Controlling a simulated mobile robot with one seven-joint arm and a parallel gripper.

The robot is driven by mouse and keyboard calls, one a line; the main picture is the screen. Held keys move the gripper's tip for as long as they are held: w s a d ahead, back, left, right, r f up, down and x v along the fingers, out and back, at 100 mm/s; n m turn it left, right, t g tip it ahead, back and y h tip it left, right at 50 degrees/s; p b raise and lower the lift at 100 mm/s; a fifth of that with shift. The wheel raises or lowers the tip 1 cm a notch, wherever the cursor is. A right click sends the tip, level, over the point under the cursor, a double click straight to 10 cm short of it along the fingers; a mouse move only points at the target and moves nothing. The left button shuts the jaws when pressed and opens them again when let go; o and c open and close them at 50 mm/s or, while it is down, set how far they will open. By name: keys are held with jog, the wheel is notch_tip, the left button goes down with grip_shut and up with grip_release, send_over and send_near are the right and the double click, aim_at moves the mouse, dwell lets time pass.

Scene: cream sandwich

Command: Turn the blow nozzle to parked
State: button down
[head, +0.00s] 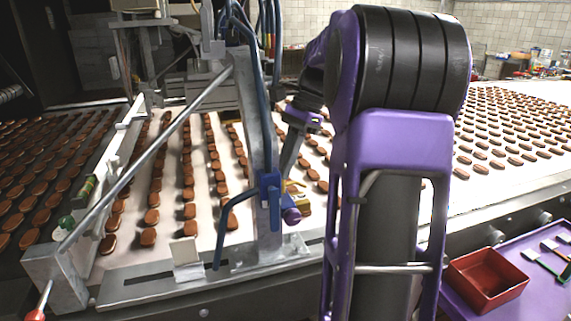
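What looks like the blow nozzle is a blue block (270,189) on the grey metal upright, with a bent blue tube (222,232) reaching left and down toward the machine's front rail. My purple arm comes in from the right. Its narrow grey end, my gripper (287,172), points down just right of the blue block. I cannot tell whether it touches the block or whether its fingers are open. A small brass-coloured part (297,196) and a purple knob (291,215) sit right beside the block; their attachment is unclear. No parked mark is readable.
The conveyor (228,230) carries rows of brown biscuits behind the upright. A diagonal grey bar (150,155) crosses at the left. A white card (185,252) stands on the front rail. A red tray (487,280) sits on a purple surface (540,300) at the lower right.

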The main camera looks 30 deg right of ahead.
jog(key=shift+r+n+p, duration=0.25)
jog(key=shift+n+p, duration=0.15)
jog(key=shift+p, duration=0.4)
jog(key=n+p, duration=0.1)
jog(key=p, duration=0.1)
jog(key=shift+w+r+g+p, duration=0.1)
jog(key=shift+g+p, duration=0.2)
jog(key=shift+g, duration=0.1)
jog(key=shift+w+n+g+p, duration=0.1)
jog(key=shift+n+g+p, duration=0.2)
jog(key=shift+n+p, duration=0.6)
jog(key=shift+f+n, duration=0.35)
jog(key=shift+n, duration=0.25)
jog(key=c, duration=1)
grip_release()
jog(key=shift+o, duration=0.2)
